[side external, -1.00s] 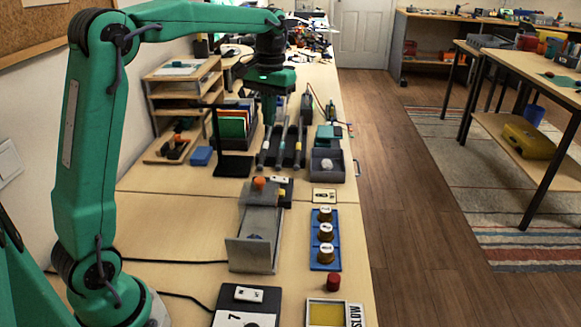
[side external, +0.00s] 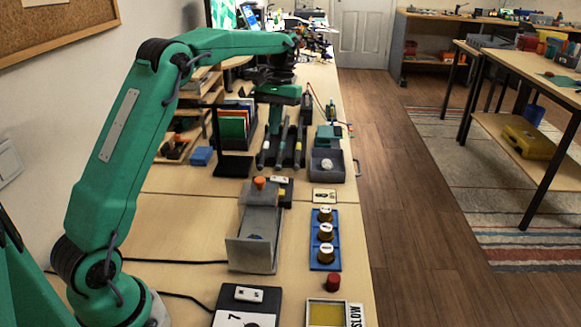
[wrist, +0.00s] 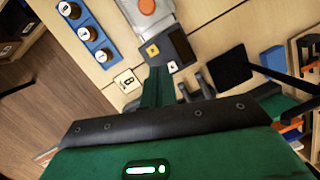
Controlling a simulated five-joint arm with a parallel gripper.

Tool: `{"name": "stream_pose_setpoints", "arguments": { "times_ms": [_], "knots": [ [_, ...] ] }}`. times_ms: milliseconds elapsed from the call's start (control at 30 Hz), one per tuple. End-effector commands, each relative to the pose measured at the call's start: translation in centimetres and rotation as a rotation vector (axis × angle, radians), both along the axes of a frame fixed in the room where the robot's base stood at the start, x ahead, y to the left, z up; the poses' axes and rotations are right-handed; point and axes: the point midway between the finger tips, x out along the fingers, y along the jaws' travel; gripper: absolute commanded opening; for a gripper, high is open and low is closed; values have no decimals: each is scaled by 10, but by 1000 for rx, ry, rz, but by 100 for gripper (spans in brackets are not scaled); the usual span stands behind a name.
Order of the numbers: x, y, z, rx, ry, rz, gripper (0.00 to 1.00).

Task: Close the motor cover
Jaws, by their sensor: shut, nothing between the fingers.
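A long grey metal housing (side external: 262,218), which looks like the motor unit, lies on the bench in the middle of the side view. A grey plate (side external: 250,255) stands up at its near end, and a bit of blue shows behind it. I cannot tell for sure which part is the cover. An orange knob (side external: 259,183) is at the far end; it also shows at the top of the wrist view (wrist: 147,6). My gripper (side external: 274,128) is shut and empty, beyond the housing and apart from it, close to a dark rack. Its green fingers (wrist: 158,72) point toward the dark block beside the housing.
The dark rack with several grey rods (side external: 285,150) stands by my gripper. A blue tray with round brown knobs (side external: 324,240) lies right of the housing. Bare bench lies left of the housing.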

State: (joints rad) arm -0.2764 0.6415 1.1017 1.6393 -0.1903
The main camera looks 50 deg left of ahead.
Motion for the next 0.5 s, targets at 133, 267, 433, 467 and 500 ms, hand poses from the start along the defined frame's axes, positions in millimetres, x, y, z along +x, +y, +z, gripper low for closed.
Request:
{"name": "stream_pose_setpoints", "arguments": {
  "times_ms": [133,267,433,467,500],
  "knots": [
    [-2,-1,-8,0,2,0,0],
    [-5,-3,-19,0,2,0,0],
    [-10,-5,-40,1,3,0,0],
    [-11,-5,-44,1,3,0,0],
    [-12,-6,-49,1,3,0,0]
  ]
}}
